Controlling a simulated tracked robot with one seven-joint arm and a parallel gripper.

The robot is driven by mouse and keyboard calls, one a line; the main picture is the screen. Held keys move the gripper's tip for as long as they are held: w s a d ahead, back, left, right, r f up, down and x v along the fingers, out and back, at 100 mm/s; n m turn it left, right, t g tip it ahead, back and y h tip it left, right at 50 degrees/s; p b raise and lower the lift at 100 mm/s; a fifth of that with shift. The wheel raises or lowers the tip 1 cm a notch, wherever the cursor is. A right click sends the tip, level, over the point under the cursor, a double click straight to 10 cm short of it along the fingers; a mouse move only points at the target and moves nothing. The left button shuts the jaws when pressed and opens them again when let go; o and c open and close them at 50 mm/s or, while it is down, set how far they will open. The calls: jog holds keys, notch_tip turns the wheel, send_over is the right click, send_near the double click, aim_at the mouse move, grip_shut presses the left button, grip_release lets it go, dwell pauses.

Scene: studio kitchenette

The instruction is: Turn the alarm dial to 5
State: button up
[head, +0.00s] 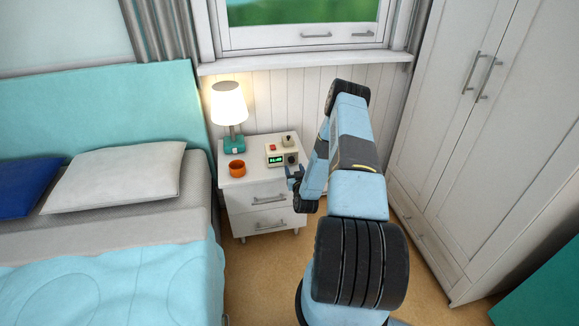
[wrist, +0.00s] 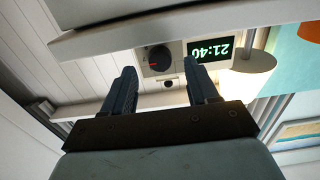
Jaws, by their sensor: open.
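The alarm clock (head: 276,160) stands on the white nightstand (head: 236,183), with a lit green display. In the wrist view the picture is upside down and the display (wrist: 223,47) reads 21:40. The black alarm dial (wrist: 157,60) with a red pointer mark sits beside the display; its numbers are too small to read. The dial also shows in the head view (head: 291,159). My gripper (head: 291,176) is in front of the nightstand near the clock. In the wrist view my gripper (wrist: 160,78) is open, its fingers spread either side of the dial's direction and apart from it.
An orange cup (head: 237,168) and a lit lamp with a teal base (head: 234,147) stand left of the clock. A red button (head: 272,147) and a small pale knob (head: 288,141) are on or behind the clock. The bed is left, a white wardrobe (head: 450,120) right.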

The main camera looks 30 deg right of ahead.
aim_at(292, 162)
jog(key=shift+x, duration=2.15)
jog(key=shift+c, duration=0.4)
